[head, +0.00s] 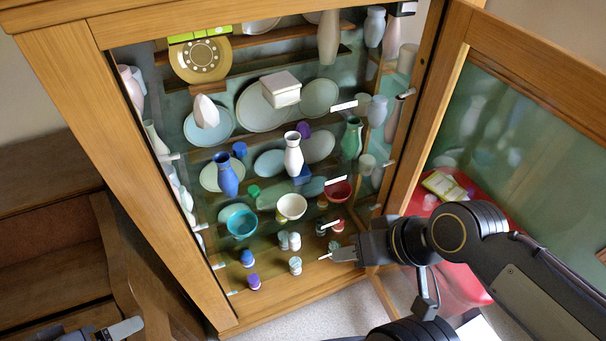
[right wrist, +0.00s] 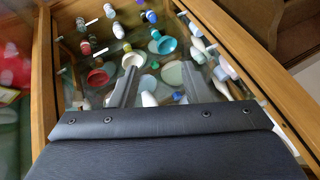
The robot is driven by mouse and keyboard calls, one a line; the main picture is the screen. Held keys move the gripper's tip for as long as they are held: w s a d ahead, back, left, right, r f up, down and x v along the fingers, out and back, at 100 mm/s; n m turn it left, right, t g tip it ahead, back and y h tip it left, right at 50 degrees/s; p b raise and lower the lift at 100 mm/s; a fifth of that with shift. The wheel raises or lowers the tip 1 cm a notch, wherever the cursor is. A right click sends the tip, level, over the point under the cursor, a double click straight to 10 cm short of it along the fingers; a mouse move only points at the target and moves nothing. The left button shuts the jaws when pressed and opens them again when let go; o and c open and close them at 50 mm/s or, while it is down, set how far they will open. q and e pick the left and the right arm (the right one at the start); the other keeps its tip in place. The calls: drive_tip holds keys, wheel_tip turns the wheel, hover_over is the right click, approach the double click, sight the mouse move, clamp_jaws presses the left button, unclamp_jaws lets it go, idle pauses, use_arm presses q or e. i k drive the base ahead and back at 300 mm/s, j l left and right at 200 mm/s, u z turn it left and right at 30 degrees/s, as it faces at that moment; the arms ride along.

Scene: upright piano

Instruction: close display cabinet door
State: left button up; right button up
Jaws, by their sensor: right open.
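The display cabinet (head: 75,80) is wooden, with shelves of vases, plates and bowls. Its glass-panelled, wood-framed door (head: 432,120) stands open on the right in the head view. My right gripper (head: 332,256) is at the lower front of the cabinet opening, by the door's inner side. In the right wrist view its two fingers (right wrist: 145,88) are apart with nothing held, pointing at the cabinet's inside. The door's lower part is partly hidden behind my right arm. My left gripper (head: 128,328) shows only in part at the lower left, well away from the door; its jaw state is unclear.
Inside stand a blue vase (head: 226,175), a white vase (head: 293,155), a teal bowl (head: 241,222) and several small jars. A red object (head: 478,190) shows through the door glass. A wooden piano (head: 50,230) stands at the left. Some carpet (head: 285,318) is clear in front of the cabinet.

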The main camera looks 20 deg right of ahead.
sight(576, 82)
drive_tip(key=k+l, duration=0.2)
drive_tip(key=k, duration=0.15)
drive_tip(key=k+l, duration=0.25)
drive_tip(key=k+l+z, duration=0.1)
drive_tip(key=z, duration=1.55)
drive_tip(key=j+z, duration=0.1)
drive_tip(key=j, duration=0.15)
drive_tip(key=i+j+z, duration=0.15)
drive_tip(key=j, duration=0.1)
